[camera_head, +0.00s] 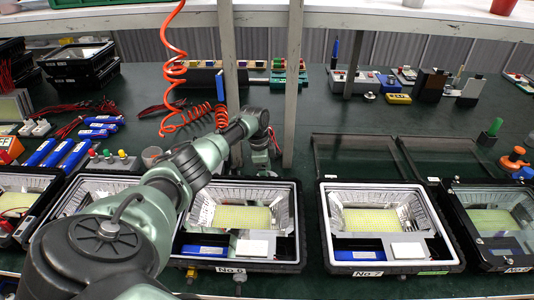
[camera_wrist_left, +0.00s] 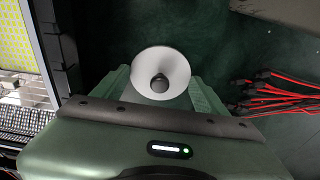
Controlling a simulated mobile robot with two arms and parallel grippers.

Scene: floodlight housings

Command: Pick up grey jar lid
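A light grey round lid (camera_wrist_left: 160,72) with a dark round knob shows in the left wrist view, lying on the dark green bench. My left gripper (camera_wrist_left: 163,95) is open, with one finger on each side of the lid's near part. I see no finger closed on it, and cannot tell the height gap. In the head view my left arm reaches across the bench, and its gripper (camera_head: 268,152) points down behind housing No.6 (camera_head: 290,255). I cannot clearly make out the lid there; the arm covers much of that spot. My right gripper is in neither view.
Red and black wires (camera_wrist_left: 275,92) lie right of the lid in the wrist view, and a housing edge (camera_wrist_left: 55,45) stands close at left. Shelf posts (camera_head: 293,85) and a coiled orange hose (camera_head: 172,70) are near the arm.

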